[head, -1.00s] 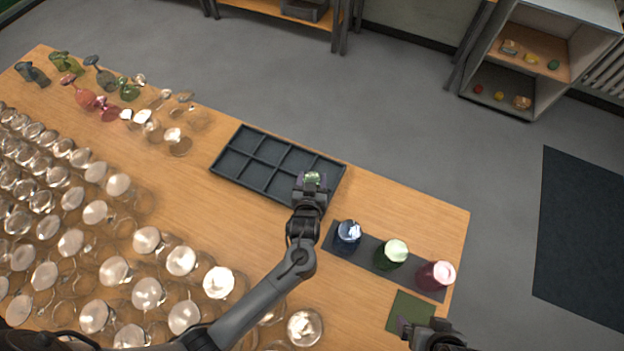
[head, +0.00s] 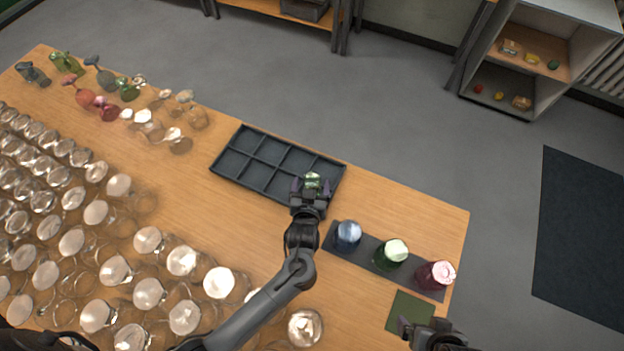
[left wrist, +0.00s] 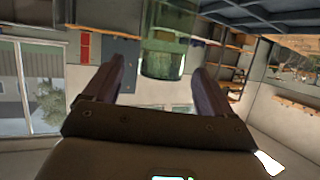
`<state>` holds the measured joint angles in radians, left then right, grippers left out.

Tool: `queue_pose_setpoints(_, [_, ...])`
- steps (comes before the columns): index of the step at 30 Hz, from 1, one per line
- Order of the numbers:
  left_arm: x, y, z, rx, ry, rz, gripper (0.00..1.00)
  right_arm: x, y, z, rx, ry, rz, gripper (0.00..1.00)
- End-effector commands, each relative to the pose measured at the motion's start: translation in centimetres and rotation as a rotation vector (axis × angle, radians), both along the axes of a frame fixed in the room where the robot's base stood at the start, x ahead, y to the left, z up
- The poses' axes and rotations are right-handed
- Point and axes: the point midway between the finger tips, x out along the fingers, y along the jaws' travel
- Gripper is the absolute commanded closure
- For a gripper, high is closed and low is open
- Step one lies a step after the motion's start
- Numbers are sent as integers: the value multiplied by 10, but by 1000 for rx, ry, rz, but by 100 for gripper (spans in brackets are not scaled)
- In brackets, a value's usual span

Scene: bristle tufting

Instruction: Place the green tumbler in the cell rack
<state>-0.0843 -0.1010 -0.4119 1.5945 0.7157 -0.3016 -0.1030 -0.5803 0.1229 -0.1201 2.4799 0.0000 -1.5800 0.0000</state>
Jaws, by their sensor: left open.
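A clear green tumbler (head: 312,180) stands at the near right end of the dark cell rack (head: 226,172), apparently in a cell there. My left gripper (head: 311,187) is open at its near side, fingers spread to either side. In the left wrist view the green tumbler (left wrist: 165,45) shows between and beyond the fingers, with a gap at each side. The rack (left wrist: 255,20) shows there at upper right. The tumbler's base is hidden in the head view. My right gripper (head: 422,328) is at the bottom edge, away from the rack; its opening is unclear.
A dark strip (head: 368,254) to the right holds a blue tumbler (head: 348,234), another green tumbler (head: 391,254) and a red tumbler (head: 435,275). A green mat (head: 409,311) lies nearer. Many clear glasses crowd the left; coloured stemware stands at the far left.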

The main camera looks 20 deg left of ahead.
Motion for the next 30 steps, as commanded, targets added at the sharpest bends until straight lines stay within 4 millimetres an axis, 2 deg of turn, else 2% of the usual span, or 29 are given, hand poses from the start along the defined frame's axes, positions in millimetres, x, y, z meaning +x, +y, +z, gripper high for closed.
queue_pose_setpoints(6, [-38,-11,16,-3,1,-1,15,0,1,4,5,1,-4,0])
queue_pose_setpoints(12, [-65,-19,28,-3,0,-1,15,0,2,6,7,0,-5,0])
queue_pose_setpoints(23, [-85,-20,33,-27,29,-22,15,0,1,7,6,0,-4,0])
queue_pose_setpoints(26, [-91,-15,30,-74,94,-68,15,0,1,7,3,0,-2,0])
queue_pose_setpoints(30, [-113,-5,27,-149,249,-176,15,0,-1,7,-2,0,1,0])
